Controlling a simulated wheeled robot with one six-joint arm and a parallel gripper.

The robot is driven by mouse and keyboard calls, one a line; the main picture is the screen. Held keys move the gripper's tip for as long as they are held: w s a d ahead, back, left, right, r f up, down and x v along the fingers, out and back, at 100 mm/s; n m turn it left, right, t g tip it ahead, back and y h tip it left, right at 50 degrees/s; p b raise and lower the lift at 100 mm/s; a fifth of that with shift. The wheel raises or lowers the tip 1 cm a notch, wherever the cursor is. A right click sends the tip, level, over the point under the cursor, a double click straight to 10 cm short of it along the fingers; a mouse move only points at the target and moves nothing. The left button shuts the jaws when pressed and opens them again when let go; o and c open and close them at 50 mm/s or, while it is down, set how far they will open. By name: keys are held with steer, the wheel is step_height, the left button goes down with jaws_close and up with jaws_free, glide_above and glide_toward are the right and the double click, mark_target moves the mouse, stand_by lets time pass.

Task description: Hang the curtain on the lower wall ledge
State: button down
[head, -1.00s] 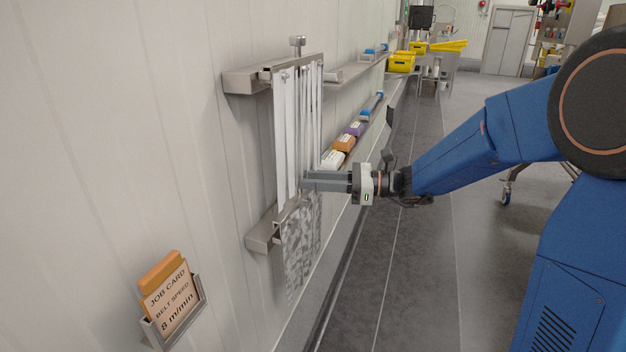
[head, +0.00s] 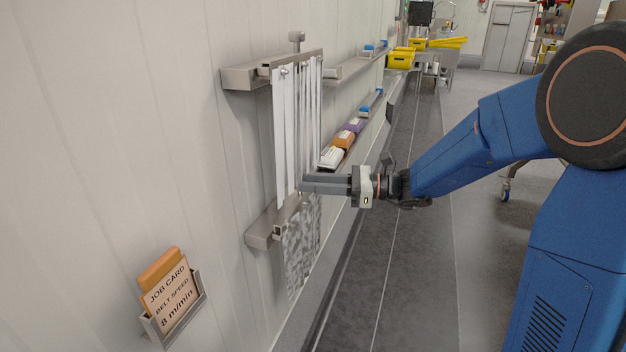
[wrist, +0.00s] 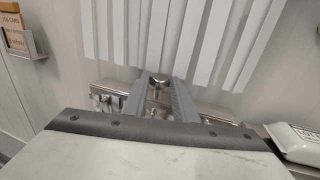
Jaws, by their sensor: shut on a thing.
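The grey mottled strip curtain (head: 300,250) hangs from a metal rail at the lower wall ledge (head: 262,236) in the head view. My gripper (head: 303,187) is just above that rail. In the wrist view my gripper (wrist: 158,92) is shut on the round metal knob (wrist: 160,79) on top of the curtain's rail. The rail lies along the lower ledge; I cannot tell whether it is fully seated. A second curtain of white strips (head: 283,130) hangs on the upper wall ledge (head: 240,77), directly above. Its strips hang behind my fingertips.
A job card (head: 170,290) sits in a wall holder at the lower left. Beyond the curtains, a shelf holds a white packet (head: 331,158), an orange packet (head: 345,139) and a purple one (head: 355,127).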

steer(key=shift+f, duration=0.8)
steer(key=c, duration=1.4)
jaws_free()
steer(key=shift+o, duration=0.2)
steer(key=shift+d, duration=0.15)
steer(key=s+d, duration=0.2)
steer(key=d, duration=1.5)
steer(key=shift+r, duration=0.1)
